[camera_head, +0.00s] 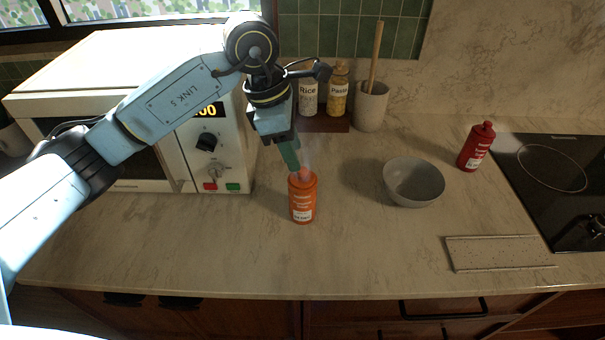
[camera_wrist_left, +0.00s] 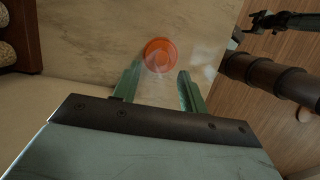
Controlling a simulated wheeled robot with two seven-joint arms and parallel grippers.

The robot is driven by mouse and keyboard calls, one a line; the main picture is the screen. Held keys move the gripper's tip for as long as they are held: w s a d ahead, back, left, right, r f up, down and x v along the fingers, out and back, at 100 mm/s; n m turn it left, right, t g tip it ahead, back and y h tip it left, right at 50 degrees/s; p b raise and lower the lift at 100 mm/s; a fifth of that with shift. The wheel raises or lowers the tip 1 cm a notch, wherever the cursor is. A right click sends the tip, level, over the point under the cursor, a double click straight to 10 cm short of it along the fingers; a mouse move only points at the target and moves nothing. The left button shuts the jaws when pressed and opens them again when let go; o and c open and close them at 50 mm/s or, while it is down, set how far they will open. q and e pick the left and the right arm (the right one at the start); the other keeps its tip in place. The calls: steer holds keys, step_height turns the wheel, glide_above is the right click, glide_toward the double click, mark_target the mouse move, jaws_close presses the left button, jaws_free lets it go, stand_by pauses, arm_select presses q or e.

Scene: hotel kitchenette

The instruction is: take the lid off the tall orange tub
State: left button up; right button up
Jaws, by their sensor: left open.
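In the left wrist view, the round orange top (camera_wrist_left: 159,54) shows between and just beyond the tips of the two spread fingers (camera_wrist_left: 158,76). The fingers are open and seem to hold nothing. My right gripper is in neither view.
A white microwave (camera_head: 217,160) stands close on the left. A grey bowl (camera_head: 414,186), a red bottle (camera_head: 474,150) and a speckled flat board (camera_head: 498,253) are to the right. Rice and pasta jars (camera_head: 338,95) and a utensil crock (camera_head: 370,108) stand behind. The counter front is clear.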

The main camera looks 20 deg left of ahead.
mark_target(302, 169)
arm_select(q)
steer(key=x, duration=0.4)
steer(key=shift+d+f, duration=0.2)
steer(key=shift+d, duration=0.05)
steer(key=shift+c, duration=0.2)
jaws_close()
